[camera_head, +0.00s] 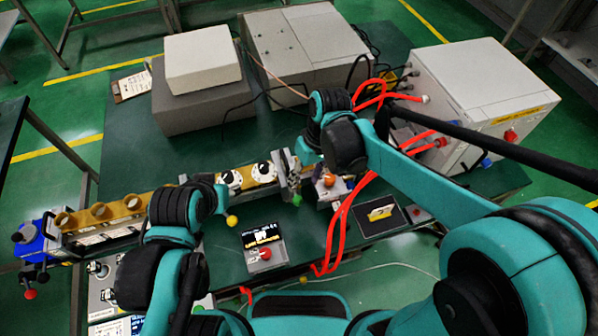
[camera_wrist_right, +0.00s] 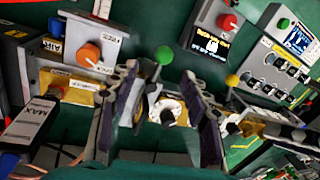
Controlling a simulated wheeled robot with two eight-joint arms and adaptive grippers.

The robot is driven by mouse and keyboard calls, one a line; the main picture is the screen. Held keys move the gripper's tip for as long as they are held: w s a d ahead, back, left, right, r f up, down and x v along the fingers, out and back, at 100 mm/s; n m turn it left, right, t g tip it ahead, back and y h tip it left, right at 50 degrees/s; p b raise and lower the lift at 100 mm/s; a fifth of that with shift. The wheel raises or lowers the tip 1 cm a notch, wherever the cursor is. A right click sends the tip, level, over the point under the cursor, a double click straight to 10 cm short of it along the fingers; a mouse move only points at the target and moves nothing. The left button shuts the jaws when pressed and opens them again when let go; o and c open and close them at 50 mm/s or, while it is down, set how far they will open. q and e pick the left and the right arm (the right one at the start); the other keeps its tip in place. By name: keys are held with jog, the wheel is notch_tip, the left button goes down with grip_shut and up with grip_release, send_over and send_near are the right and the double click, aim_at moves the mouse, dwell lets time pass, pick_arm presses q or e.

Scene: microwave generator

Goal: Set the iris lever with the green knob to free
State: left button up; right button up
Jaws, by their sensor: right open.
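The green knob (camera_head: 297,200) of the iris lever shows near the middle of the bench row in the head view. It also shows in the right wrist view (camera_wrist_right: 163,55), at the top of a short stem. My right gripper (camera_head: 291,172) is open, with its fingers pointing down just behind the green knob. In the right wrist view its two dark-padded fingers (camera_wrist_right: 162,80) stand on either side of the lever, with a gap on each side. I cannot read the lever's position marks. My left arm is at the lower left; its gripper is hidden.
A yellow knob (camera_head: 232,221) stands left of the green one, and an orange knob (camera_head: 329,180) stands to the right. White dials (camera_head: 264,172) sit behind. A display box with a red knob (camera_head: 265,254) is in front. Red hoses (camera_head: 335,222) run down the right side.

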aim_at(298, 197)
jog(key=f+b, duration=0.1)
jog(key=f, duration=0.1)
jog(key=a+f+b, duration=0.1)
jog(key=f, duration=0.2)
jog(key=s+a+f+b, duration=0.1)
jog(key=f, duration=0.1)
jog(key=shift+f, duration=0.3)
grip_shut()
